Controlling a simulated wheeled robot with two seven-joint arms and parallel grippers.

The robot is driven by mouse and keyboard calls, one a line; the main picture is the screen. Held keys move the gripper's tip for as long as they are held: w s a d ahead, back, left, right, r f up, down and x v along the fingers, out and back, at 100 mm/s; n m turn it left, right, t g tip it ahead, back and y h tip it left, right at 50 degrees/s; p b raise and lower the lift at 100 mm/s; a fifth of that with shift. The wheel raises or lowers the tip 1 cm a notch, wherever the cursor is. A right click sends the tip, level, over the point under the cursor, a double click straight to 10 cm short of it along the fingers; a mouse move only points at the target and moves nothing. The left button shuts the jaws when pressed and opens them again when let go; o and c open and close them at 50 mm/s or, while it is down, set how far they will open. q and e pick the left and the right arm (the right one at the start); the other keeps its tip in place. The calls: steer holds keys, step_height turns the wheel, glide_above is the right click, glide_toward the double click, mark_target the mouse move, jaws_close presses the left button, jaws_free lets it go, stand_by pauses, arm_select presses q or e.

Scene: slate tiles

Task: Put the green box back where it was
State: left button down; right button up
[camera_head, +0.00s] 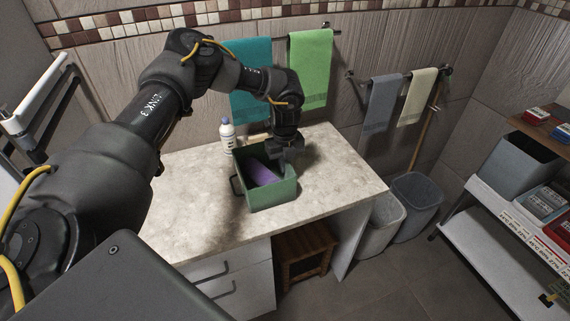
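The green box (272,194) stands upright and open-topped on the pale stone counter (195,215). A purple object (262,172) lies inside it, and a dark handle shows at its left side. My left gripper (283,158) points down at the box's far right rim, very close to it or touching. Its fingertips are small and dark, so I cannot tell whether they are open or shut on the rim. My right gripper is not in view.
A white bottle (227,136) stands behind the box's left side. Towels hang on the wall behind. The counter is clear right of the box. Bins (414,200) and a shelf (512,212) with boxes stand further right. A wooden stool (306,250) is under the counter.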

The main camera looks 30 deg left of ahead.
arm_select(q)
steer(key=c, duration=1.6)
jaws_free()
step_height(320, 180, up, 11)
steer(key=shift+r+b, duration=0.1)
steer(key=shift+b, duration=1)
steer(key=shift+r, duration=0.55)
steer(key=shift+d+f, duration=0.1)
